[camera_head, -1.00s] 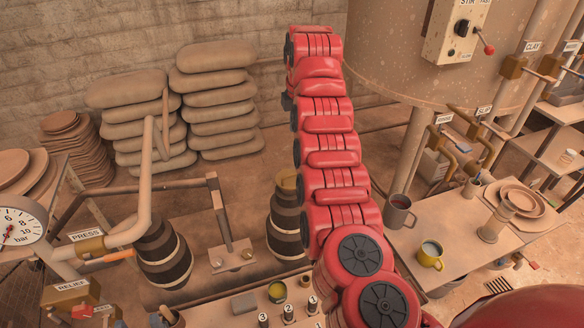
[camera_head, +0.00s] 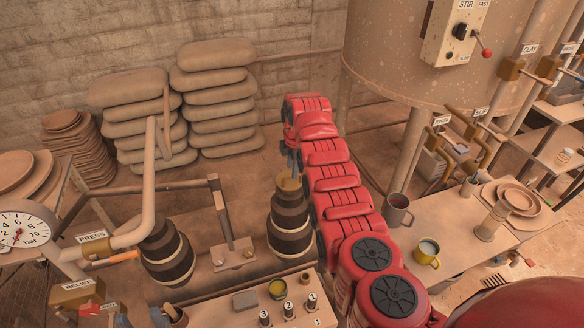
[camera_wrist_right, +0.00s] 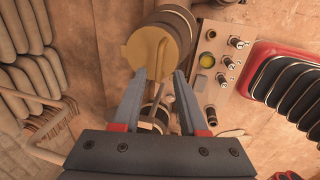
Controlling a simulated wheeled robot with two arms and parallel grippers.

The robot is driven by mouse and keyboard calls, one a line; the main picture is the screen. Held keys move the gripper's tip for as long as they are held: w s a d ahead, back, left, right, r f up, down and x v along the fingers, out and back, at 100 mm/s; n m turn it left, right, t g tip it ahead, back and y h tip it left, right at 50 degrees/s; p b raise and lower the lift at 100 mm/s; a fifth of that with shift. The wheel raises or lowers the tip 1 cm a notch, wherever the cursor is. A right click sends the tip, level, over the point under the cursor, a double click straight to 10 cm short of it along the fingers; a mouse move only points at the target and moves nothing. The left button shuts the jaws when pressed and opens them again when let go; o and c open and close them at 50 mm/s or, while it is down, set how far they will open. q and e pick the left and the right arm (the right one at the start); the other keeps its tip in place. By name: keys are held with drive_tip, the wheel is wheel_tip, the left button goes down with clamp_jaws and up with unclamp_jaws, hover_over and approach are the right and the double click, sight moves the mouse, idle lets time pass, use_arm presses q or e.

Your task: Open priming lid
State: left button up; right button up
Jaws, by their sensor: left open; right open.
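The priming lid (camera_head: 287,184) is a brass-yellow round lid on top of a dark banded barrel-shaped vessel (camera_head: 289,222), right of centre in the head view. In the right wrist view the lid (camera_wrist_right: 143,47) lies just beyond my fingertips, with a thin looped handle on it. My right gripper (camera_head: 291,160) points down above the lid. In the wrist view the right gripper (camera_wrist_right: 160,76) is open, with the handle between its fingers as seen from there; I cannot tell whether they touch it. The lid looks closed. My left gripper is not in view.
A second banded vessel (camera_head: 167,252) stands to the left, with an upright metal lever post (camera_head: 222,220) between them. A bench panel (camera_head: 300,318) with numbered valves is in front. Mugs (camera_head: 427,253) stand on a table at right. Stacked sacks (camera_head: 215,95) are behind.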

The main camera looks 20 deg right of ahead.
drive_tip(key=shift+w+f+b, duration=0.15)
drive_tip(key=shift+f+b, duration=0.3)
drive_tip(key=shift+f, duration=0.2)
drive_tip(key=shift+w+f+b, duration=0.15)
drive_tip(key=shift+f+b, duration=0.3)
drive_tip(key=shift+f, duration=0.15)
drive_tip(key=shift+c, duration=0.3)
clamp_jaws()
idle(0.5)
